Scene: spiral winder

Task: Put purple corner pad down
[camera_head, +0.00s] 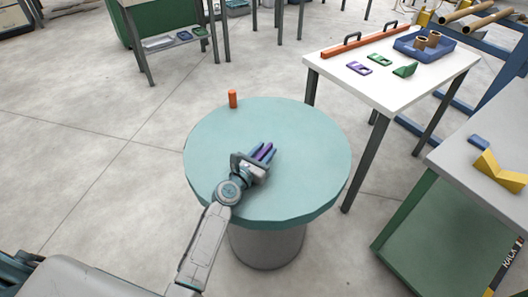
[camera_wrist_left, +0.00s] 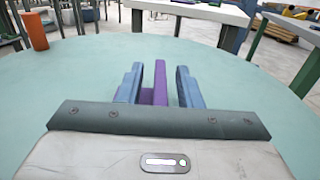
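The purple corner pad (camera_wrist_left: 154,88) is between the two blue fingers of my left gripper (camera_wrist_left: 158,82) in the left wrist view. It stands close to the left finger, and a thin gap seems to show between it and the right finger. I cannot tell whether the fingers grip it. In the head view my left gripper (camera_head: 264,152) is over the middle of the round teal table (camera_head: 310,165), with purple showing between its fingers. I cannot tell whether the pad touches the tabletop. My right gripper is not in view.
An orange cylinder (camera_head: 233,99) stands near the round table's far left edge. A white table (camera_head: 400,80) at the back right holds purple and green parts, an orange bar with handles and a blue tray (camera_head: 425,46). The round table's right side is clear.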

